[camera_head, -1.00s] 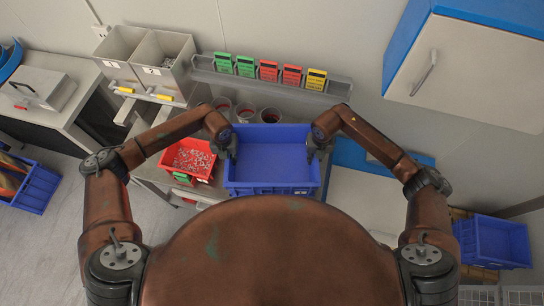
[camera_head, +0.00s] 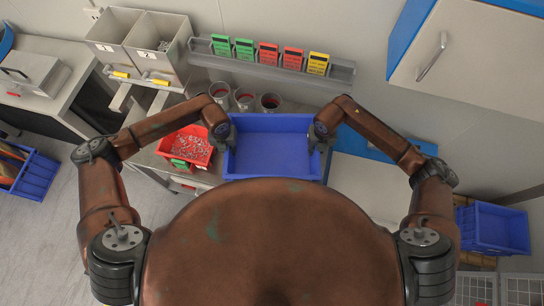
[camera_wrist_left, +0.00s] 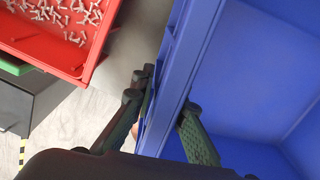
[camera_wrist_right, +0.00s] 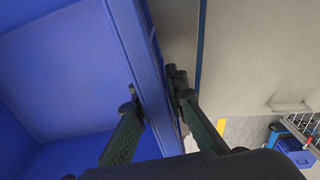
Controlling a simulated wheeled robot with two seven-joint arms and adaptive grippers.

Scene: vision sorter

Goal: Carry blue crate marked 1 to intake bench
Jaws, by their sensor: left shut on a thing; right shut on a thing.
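An empty blue crate (camera_head: 272,150) is in front of me in the head view, between my two grippers. Its number mark does not show. My left gripper (camera_head: 229,142) is shut on the crate's left wall; in the left wrist view, one finger is inside the wall (camera_wrist_left: 177,70) and one outside. My right gripper (camera_head: 316,141) is shut on the right wall, and the right wrist view shows its fingers on both sides of that wall (camera_wrist_right: 145,70). My body hides the crate's near side. I cannot tell whether the crate touches the bench (camera_head: 207,177) under it.
A red bin (camera_head: 187,147) of small metal parts is close left of the crate. Several cups (camera_head: 245,100) stand behind it. A shelf (camera_head: 270,68) with coloured cards is on the wall. Other blue crates are at far left (camera_head: 35,175) and far right (camera_head: 492,229).

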